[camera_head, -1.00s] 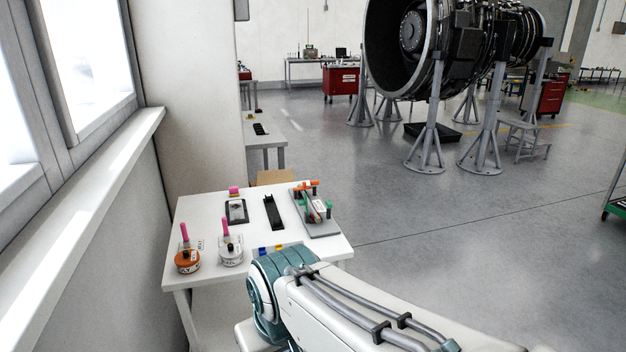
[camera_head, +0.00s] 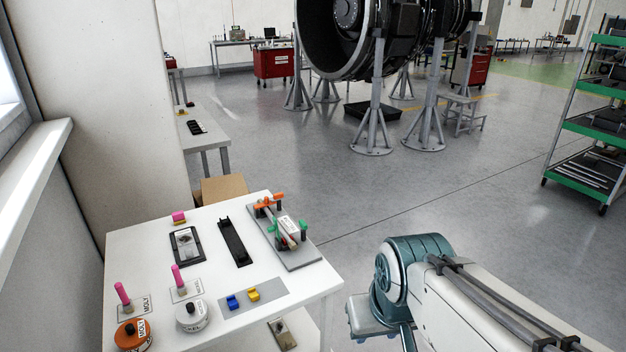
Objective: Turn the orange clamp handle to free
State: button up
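The orange clamp handle (camera_head: 268,201) is at the far end of a grey fixture plate (camera_head: 303,258) on the right side of the white table (camera_head: 145,230). The fixture also carries green parts (camera_head: 303,231) and a pale block with a label. The handle lies roughly crosswise to the plate; its exact turn is too small to tell. My arm shows at the lower right, off the table's right edge and apart from the fixture. My gripper is not in view.
On the table are a black-framed tray (camera_head: 186,248), a black bar (camera_head: 233,242), blue and yellow clips (camera_head: 253,294), an orange-lidded MOLY jar (camera_head: 132,335) and a white jar (camera_head: 191,316). A cardboard box (camera_head: 222,188) stands behind. Open floor lies right of the table.

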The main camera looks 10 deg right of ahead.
aim_at(276, 197)
jog(key=i, duration=0.9)
jog(key=u, duration=0.35)
